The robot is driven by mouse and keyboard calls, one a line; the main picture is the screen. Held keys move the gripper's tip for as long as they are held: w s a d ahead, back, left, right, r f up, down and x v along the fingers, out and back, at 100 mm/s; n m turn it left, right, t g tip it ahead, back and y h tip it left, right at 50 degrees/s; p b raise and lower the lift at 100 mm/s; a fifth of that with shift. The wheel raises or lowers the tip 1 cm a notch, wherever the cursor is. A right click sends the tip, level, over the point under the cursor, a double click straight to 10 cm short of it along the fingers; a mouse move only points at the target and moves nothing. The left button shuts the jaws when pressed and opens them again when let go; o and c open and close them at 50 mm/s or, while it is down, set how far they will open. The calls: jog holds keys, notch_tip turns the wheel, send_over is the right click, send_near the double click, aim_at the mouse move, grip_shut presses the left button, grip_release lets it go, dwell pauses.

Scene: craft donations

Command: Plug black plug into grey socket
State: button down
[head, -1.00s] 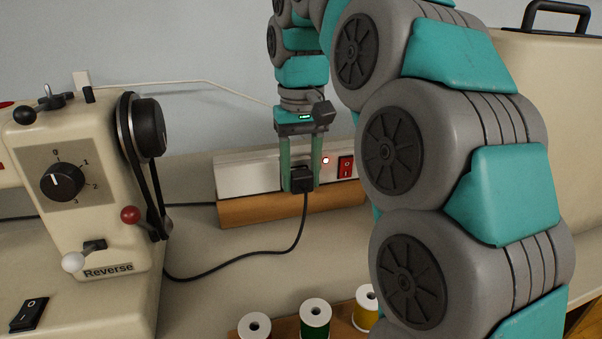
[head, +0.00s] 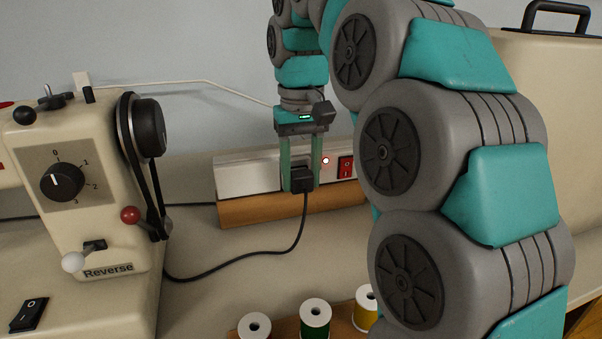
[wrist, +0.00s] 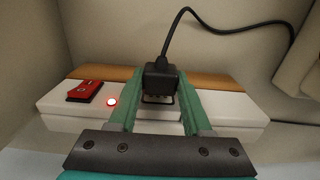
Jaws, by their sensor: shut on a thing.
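The black plug (head: 302,180) is between the fingers of my gripper (head: 301,182), in front of the face of the power strip. In the wrist view the plug (wrist: 160,80) sits between the two green fingers (wrist: 160,95), with its cord leaving from the far end. A dark-edged outline (wrist: 158,99) shows on the strip just beside the plug, perhaps the grey socket. The plug and fingers cover most of it. I cannot tell whether the plug's pins are in the socket or how large any gap is.
The pale power strip (head: 245,174) is on a wooden block (head: 250,210), with a red switch (head: 345,167) and lit red light (head: 326,160). A sewing machine (head: 75,170) stands left. Thread spools (head: 315,318) stand in front. A beige case (head: 560,110) is at right.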

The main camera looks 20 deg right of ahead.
jog(key=shift+w, duration=0.55)
dwell(0.4)
jog(key=shift+c, duration=1.3)
grip_release()
jog(key=shift+s, duration=0.1)
